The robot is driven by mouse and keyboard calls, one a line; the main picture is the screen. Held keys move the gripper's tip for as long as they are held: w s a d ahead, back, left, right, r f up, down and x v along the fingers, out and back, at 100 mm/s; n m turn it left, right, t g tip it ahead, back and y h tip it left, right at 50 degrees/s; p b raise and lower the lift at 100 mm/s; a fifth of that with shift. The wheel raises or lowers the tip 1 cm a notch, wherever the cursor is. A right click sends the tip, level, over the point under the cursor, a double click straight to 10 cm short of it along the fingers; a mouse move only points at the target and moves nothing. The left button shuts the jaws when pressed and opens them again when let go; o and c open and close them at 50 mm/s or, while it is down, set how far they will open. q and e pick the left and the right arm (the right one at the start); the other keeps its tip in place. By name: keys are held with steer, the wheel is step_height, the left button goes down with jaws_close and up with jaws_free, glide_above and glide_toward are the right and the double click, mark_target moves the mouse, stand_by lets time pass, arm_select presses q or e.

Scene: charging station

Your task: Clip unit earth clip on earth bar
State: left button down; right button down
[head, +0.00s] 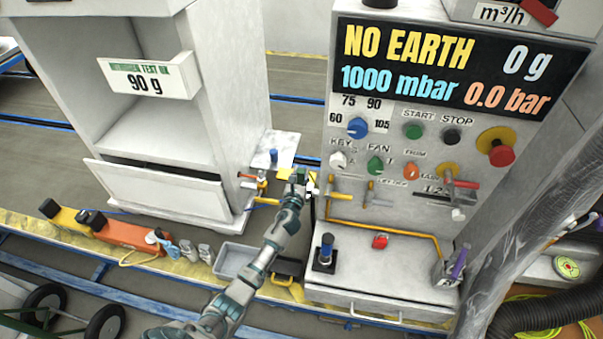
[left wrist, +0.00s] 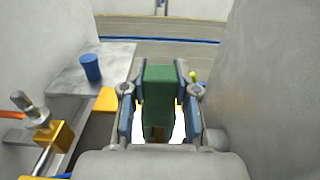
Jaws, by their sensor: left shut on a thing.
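My left gripper (head: 300,180) is shut on a green clip-like block, which I take to be the unit earth clip. In the left wrist view the green clip (left wrist: 158,100) sits upright between the two fingers (left wrist: 159,105). The gripper is in the gap between the white cabinet and the grey control unit. I cannot tell which part is the earth bar; the clip's lower end is partly hidden. My right gripper is not in view.
The control unit's display (head: 455,65) reads NO EARTH. A grey shelf (head: 276,150) carries a blue cylinder (left wrist: 91,67). Brass valve fittings (left wrist: 50,135) stick out left of the gripper. The white cabinet (head: 150,100) and the control unit (head: 385,225) bound the gap.

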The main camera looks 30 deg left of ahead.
arm_select(q)
steer(key=shift+f+b, duration=0.35)
steer(key=shift+f, duration=0.15)
steer(key=c, duration=0.8)
jaws_free()
steer(key=shift+r, duration=0.1)
steer(key=v, duration=1.2)
